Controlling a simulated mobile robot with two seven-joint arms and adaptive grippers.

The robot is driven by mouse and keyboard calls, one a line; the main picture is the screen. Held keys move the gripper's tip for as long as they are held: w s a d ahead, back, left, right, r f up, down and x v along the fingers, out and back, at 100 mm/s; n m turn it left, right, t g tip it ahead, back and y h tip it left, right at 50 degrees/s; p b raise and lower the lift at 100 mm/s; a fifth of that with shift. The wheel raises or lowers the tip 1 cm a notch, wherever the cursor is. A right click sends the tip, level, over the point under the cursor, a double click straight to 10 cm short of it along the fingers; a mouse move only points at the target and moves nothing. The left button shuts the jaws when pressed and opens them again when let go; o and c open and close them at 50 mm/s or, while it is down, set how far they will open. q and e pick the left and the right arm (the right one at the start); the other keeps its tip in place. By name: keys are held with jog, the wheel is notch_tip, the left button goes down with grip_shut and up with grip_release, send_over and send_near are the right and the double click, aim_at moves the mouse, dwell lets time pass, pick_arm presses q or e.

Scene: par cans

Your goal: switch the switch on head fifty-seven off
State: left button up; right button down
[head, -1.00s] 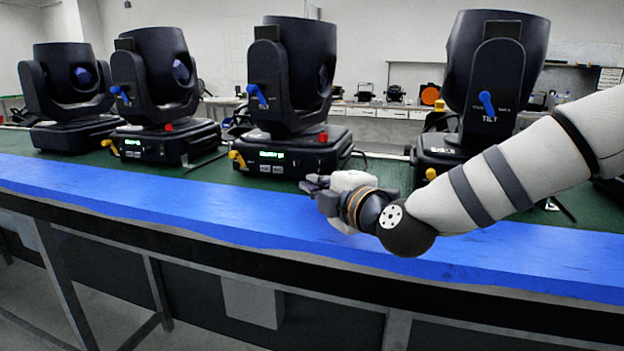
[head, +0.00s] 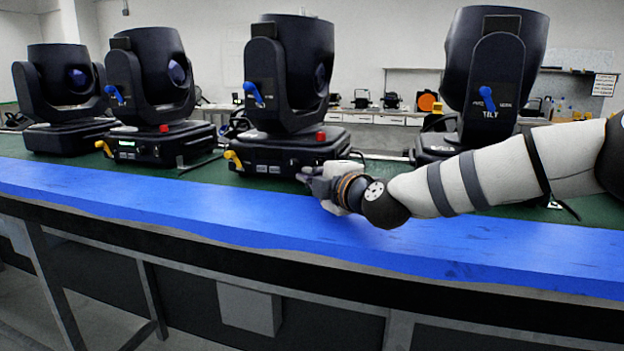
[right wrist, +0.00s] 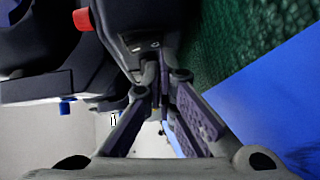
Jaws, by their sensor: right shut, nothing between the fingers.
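Several black moving heads stand in a row. No head's number is readable, so I cannot tell which is fifty-seven. The head nearest my right gripper is the third from the left (head: 290,75). Its base (head: 285,150) has a dark display, a red part (head: 321,135) on top and a yellow lever (head: 233,158). My right gripper (head: 316,183) is shut and empty at the front right of this base; contact is unclear. The right wrist view shows the black base (right wrist: 138,22) and red part (right wrist: 83,20) close to the fingers. The switch itself is not clear. My left gripper is not in view.
The second head (head: 148,75) has a lit green display (head: 127,143). The large right head (head: 495,75) stands behind my right arm, which hides part of its base. The blue front strip (head: 150,205) of the table is clear.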

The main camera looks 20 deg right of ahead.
jog(key=shift+s+r, duration=0.2)
jog(key=shift+s, duration=0.25)
jog(key=shift+w+f, duration=0.1)
jog(key=shift+f, duration=0.05)
jog(key=v, duration=1.2)
